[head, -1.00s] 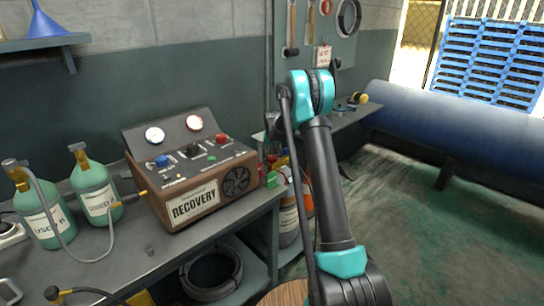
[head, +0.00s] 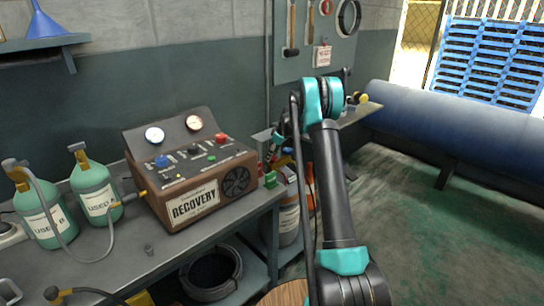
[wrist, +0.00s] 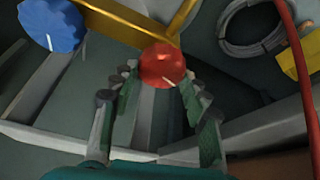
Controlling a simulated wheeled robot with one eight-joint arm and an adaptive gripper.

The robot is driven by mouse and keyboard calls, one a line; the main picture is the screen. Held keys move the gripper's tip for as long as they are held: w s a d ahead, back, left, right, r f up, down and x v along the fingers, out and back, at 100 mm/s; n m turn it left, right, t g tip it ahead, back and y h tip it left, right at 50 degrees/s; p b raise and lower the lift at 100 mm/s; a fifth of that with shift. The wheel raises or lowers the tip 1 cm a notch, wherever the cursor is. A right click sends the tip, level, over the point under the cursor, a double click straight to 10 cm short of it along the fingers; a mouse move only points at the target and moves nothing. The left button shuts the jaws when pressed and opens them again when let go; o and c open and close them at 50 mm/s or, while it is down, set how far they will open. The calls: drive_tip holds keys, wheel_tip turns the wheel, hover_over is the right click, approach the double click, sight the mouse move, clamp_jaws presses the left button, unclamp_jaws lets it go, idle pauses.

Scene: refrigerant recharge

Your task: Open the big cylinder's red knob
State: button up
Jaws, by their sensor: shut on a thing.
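The red knob (wrist: 162,65) is round with a pale mark and sits in the wrist view between the tips of my gripper (wrist: 156,82). The fingers are closed in on its two sides. A blue knob (wrist: 53,25) is at the upper left, joined by yellow brass fittings (wrist: 130,20). In the head view, the big grey cylinder (head: 289,222) with a white label stands on the floor beyond the bench end. My gripper there (head: 272,150) is small and dark above the cylinder, and its contact is too small to make out.
The recovery machine (head: 190,170) and two green cylinders stand on the bench (head: 150,262) at left. A red hose (wrist: 298,60) runs down the right of the wrist view, near a coiled grey cable (wrist: 252,30). A blue tank (head: 460,125) lies at right.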

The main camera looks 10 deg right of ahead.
drive_tip(key=shift+n+g+y, duration=0.4)
drive_tip(key=shift+n+g, duration=0.3)
drive_tip(key=shift+n, duration=1.4)
drive_tip(key=o, duration=1.2)
drive_tip(key=shift+c, duration=0.2)
drive_tip(key=v, duration=1.2)
